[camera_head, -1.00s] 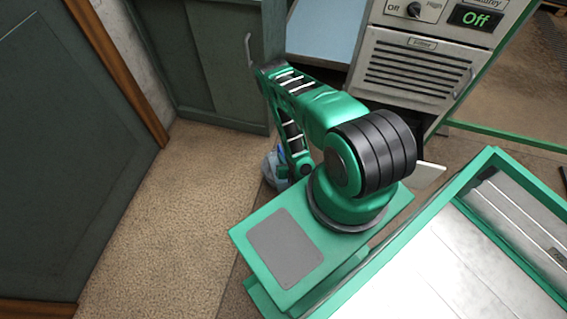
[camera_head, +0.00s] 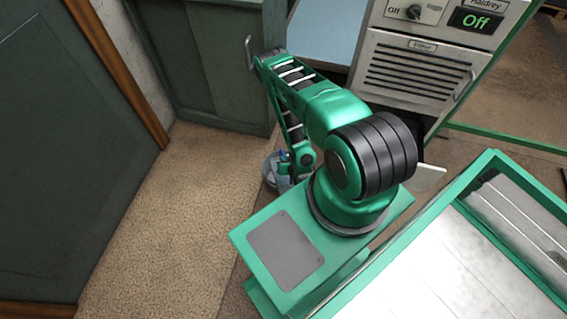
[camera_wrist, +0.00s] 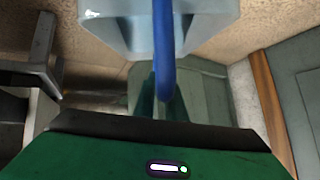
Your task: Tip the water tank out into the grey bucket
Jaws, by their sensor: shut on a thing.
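In the wrist view, the pale grey-blue water tank (camera_wrist: 200,22) fills the top of the picture. Its blue handle (camera_wrist: 164,65) runs down between my gripper's fingers. My gripper (camera_wrist: 160,106) is shut on this handle; the fingertips are partly hidden by the handle and the dark palm edge. In the head view, my gripper hangs low behind my arm, mostly hidden. A pale grey rounded container (camera_head: 269,168) shows beside it, low near the floor; I cannot tell whether it is the grey bucket or the tank. The tank's contents are not visible.
A dark green cabinet (camera_head: 215,65) stands behind my arm, and a grey machine with a slatted panel (camera_head: 415,72) stands to its right. A green-framed table (camera_head: 480,235) is at the lower right. Brown carpet (camera_head: 165,215) is clear at left.

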